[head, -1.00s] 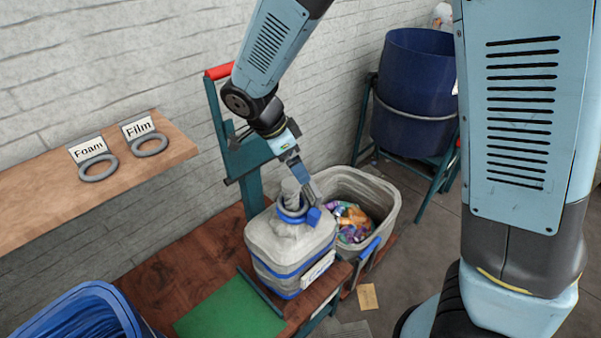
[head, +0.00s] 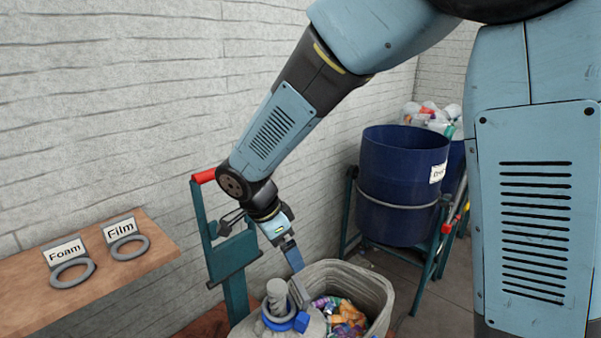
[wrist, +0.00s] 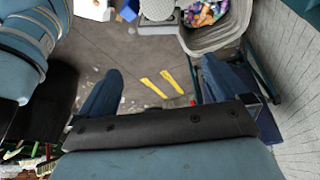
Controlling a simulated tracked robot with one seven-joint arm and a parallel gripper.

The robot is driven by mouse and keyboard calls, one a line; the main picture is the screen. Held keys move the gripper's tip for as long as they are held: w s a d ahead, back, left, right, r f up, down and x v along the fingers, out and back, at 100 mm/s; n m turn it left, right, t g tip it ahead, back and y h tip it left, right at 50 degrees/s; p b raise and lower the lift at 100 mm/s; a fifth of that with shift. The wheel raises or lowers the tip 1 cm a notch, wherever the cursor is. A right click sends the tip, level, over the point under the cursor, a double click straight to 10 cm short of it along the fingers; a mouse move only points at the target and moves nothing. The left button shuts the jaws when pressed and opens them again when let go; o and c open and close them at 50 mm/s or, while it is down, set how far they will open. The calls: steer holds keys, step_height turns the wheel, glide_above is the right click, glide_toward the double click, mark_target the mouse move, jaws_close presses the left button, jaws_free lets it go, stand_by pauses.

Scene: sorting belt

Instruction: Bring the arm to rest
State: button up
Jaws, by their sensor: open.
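My arm reaches down from the upper right in the head view. My gripper (head: 297,272) is at its end, close above and beside the neck of a pale grey sack-like container (head: 250,327). The neck is twisted and carries a grey and blue collar (head: 280,321). I cannot tell in the head view whether the fingers touch the neck. In the wrist view my gripper (wrist: 163,82) has its two blue fingers wide apart, with only floor visible between them. A ribbed pale thing (wrist: 156,10) shows beyond the fingers at the top.
A grey bin (head: 372,290) with colourful scraps stands beside the container. A blue barrel (head: 395,185) stands in a frame behind. A wooden shelf (head: 110,280) with Foam and Film labels and rings is at left. A teal post (head: 235,290) with a red handle is near my wrist.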

steer(key=s+d+r+n+y, duration=0.1)
steer(key=d+r+n+y, duration=0.15)
steer(key=d+r, duration=0.45)
steer(key=d+r+n+y, duration=0.1)
steer(key=d+r+n, duration=0.25)
steer(key=d, duration=0.65)
steer(key=s+d+r+n+t, duration=0.3)
steer(key=s+d+r+n, duration=0.2)
steer(key=s+d, duration=0.6)
steer(key=shift+d+r+n+t, duration=0.35)
steer(key=shift+r+n+t, duration=0.05)
steer(key=shift+r, duration=0.1)
